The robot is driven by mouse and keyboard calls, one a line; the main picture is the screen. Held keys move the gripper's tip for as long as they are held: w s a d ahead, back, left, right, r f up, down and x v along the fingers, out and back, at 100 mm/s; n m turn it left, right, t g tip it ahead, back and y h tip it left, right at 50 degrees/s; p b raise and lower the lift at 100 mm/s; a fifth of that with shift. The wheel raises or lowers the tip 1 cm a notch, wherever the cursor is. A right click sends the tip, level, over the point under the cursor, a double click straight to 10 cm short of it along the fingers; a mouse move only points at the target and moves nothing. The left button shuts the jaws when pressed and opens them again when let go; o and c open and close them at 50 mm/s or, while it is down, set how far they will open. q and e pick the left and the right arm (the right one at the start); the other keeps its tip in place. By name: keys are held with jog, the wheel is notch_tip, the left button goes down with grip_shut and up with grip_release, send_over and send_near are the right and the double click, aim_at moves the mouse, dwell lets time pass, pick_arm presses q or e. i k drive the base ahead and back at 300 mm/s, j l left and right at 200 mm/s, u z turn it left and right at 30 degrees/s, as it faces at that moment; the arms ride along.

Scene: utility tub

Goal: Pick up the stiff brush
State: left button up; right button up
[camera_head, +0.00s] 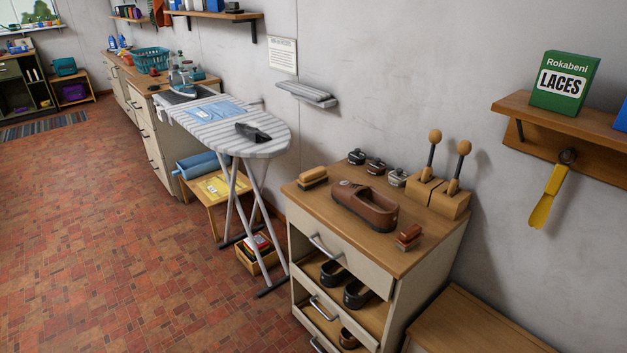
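Two brush-like things lie on the wooden top of the shoe cabinet (395,253). A tan wooden brush (313,176) with dark bristles lies at its left back edge. A smaller reddish-brown brush or block (408,235) lies near the right front edge. I cannot tell which one is the stiff brush. A brown shoe (365,205) sits between them. Neither of my grippers shows in the head view.
Several small dark tins (376,166) and two wooden blocks with knobbed rods (449,202) stand along the cabinet's back. An ironing board (225,130) stands to the left. A shelf (560,135) juts from the wall at right. The tiled floor at left is clear.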

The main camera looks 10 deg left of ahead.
aim_at(311, 178)
jog(key=z, duration=0.5)
jog(key=i+j+z, duration=0.15)
jog(key=j+z, duration=0.15)
jog(key=i+j+z, duration=0.15)
jog(key=j+z, duration=0.4)
jog(key=j, duration=0.15)
jog(key=i+j+z, duration=0.1)
jog(key=j+z, duration=0.2)
jog(key=j, duration=0.1)
